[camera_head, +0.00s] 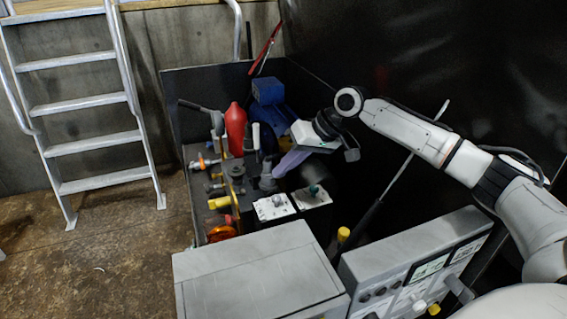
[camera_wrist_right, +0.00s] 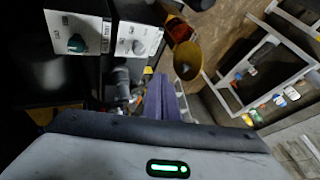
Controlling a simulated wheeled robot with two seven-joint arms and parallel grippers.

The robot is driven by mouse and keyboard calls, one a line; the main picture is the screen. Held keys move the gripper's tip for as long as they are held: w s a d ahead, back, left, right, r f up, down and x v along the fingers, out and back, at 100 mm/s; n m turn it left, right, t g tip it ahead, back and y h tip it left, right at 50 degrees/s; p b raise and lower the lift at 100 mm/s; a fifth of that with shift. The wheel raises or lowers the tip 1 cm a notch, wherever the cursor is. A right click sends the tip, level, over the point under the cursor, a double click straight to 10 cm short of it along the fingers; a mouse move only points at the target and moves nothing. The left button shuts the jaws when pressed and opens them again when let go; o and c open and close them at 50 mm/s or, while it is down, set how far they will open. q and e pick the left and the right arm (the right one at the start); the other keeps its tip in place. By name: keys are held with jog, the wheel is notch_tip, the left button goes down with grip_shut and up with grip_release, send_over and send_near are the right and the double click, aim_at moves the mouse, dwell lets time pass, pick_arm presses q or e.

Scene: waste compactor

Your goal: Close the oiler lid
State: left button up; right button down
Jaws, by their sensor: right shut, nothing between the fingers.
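My right gripper (camera_head: 280,172) reaches in from the right over the machine bay. Its purple fingers are shut with nothing between them, and they also show in the right wrist view (camera_wrist_right: 160,92). The fingertips point down toward a dark grey fitting (camera_head: 267,180) beside the white switch boxes; I cannot tell whether they touch it. I cannot make out for sure which part is the oiler lid. A yellow cup-like part (camera_wrist_right: 187,60) with an orange part (camera_wrist_right: 179,30) shows in the wrist view, apart from my fingers. My left gripper is not in view.
White switch boxes (camera_head: 275,206) stand just below my gripper. A red bottle (camera_head: 235,130) and a blue motor-like unit (camera_head: 267,90) are behind. A grey cabinet (camera_head: 255,275) and a control panel (camera_head: 415,265) fill the front. A ladder (camera_head: 90,105) stands left on open floor.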

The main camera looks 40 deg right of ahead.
jog(key=w+a+f, duration=0.3)
jog(key=a+f, duration=0.1)
jog(key=a, duration=0.2)
jog(key=shift+w+f, duration=0.25)
jog(key=shift+f, duration=0.05)
